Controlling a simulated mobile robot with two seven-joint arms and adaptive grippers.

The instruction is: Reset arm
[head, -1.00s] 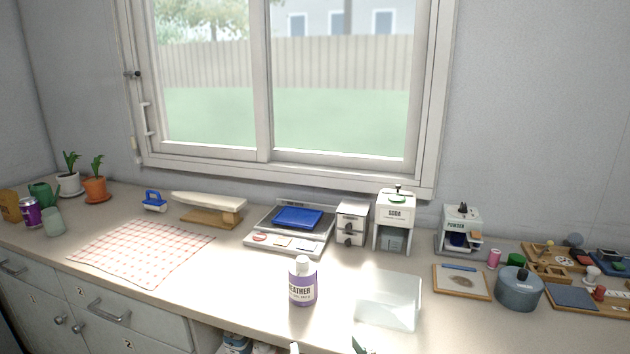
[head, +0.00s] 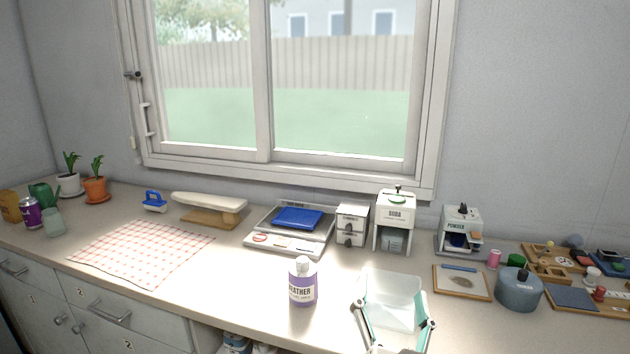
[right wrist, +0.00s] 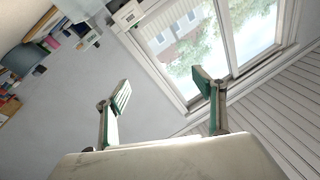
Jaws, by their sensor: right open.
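My right gripper (head: 394,318) is at the bottom of the head view, its two fingers spread wide with nothing between them. It appears in front of a clear, pale basin (head: 396,284) on the counter and partly covers it; I cannot tell if they touch. In the right wrist view the gripper (right wrist: 164,95) is open and empty, facing the wall and window. A purple bottle (head: 303,284) with a white cap stands upright to the left of the basin. My left gripper is not in view.
The counter holds a soda dispenser (head: 395,222), a powder dispenser (head: 460,229), a round blue-grey pot (head: 519,290) and a wooden tray (head: 462,282). A checkered cloth (head: 142,252) lies flat at left.

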